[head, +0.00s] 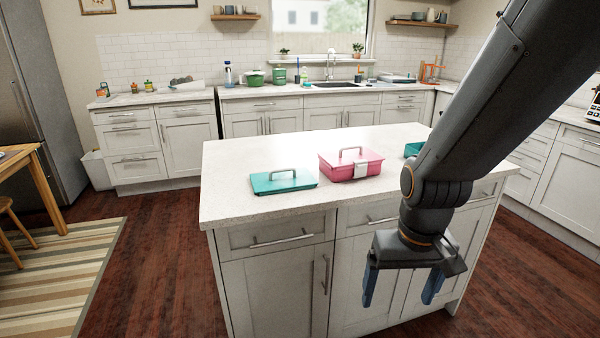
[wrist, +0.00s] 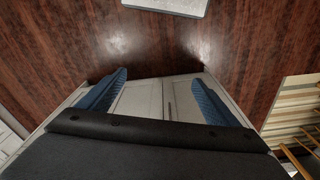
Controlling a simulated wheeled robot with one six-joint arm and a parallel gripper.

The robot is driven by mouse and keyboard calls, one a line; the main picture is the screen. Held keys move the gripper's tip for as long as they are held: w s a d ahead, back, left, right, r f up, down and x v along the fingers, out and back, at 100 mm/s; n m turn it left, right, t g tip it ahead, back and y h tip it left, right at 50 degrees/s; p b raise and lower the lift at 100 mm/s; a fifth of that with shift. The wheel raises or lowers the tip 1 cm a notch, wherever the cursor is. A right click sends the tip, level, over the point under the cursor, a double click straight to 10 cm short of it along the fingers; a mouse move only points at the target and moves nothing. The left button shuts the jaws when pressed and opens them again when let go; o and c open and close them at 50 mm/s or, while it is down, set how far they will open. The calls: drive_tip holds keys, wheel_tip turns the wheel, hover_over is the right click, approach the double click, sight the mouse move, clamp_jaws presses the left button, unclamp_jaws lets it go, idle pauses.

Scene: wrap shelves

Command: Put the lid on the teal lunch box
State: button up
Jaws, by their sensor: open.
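A teal lid (head: 283,181) with a raised handle lies flat on the left part of the island top. A teal box (head: 413,149) stands on the right part of the island, mostly hidden behind my arm. A pink lunch box (head: 350,163) with a handled pink lid on it stands between them. My gripper (head: 404,288) hangs in front of the island's cabinet doors, below the top's edge, with its blue fingers apart and nothing between them. In the wrist view my gripper (wrist: 158,98) is also open, and neither the lid nor the box shows there.
The white island top (head: 240,160) has free room around the lid and along its back. A dining table (head: 30,165) and striped rug (head: 60,275) are at the left. Counters with pots and a sink (head: 335,84) line the back wall.

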drive_tip(key=shift+o, duration=0.5)
drive_tip(key=w+a+r+t+p, duration=0.1)
drive_tip(key=w+r+t+p, duration=0.2)
drive_tip(key=w+r+p, duration=0.2)
drive_tip(key=shift+w+a+r+n, duration=0.35)
drive_tip(key=shift+w+r, duration=0.15)
drive_tip(key=shift+w, duration=0.65)
drive_tip(key=n+t+y, duration=0.3)
drive_tip(key=t+y, duration=0.2)
drive_tip(key=t, duration=0.8)
approach(284, 181)
drive_tip(key=shift+s+d+r+m+p, duration=0.15)
drive_tip(key=shift+s+r, duration=0.25)
drive_tip(key=shift+s, duration=0.05)
drive_tip(key=shift+s+d+r+m+p, duration=0.1)
drive_tip(key=shift+s+d+r+p, duration=0.1)
drive_tip(key=shift+s+r, duration=0.25)
drive_tip(key=shift+w+a+r, duration=0.1)
drive_tip(key=shift+w+a, duration=0.1)
drive_tip(key=shift+w, duration=0.2)
drive_tip(key=p+x, duration=0.4)
drive_tip(key=x, duration=0.7)
drive_tip(key=shift+w, duration=0.1)
drive_tip(key=shift+c, duration=0.3)
drive_tip(key=c, duration=1.1)
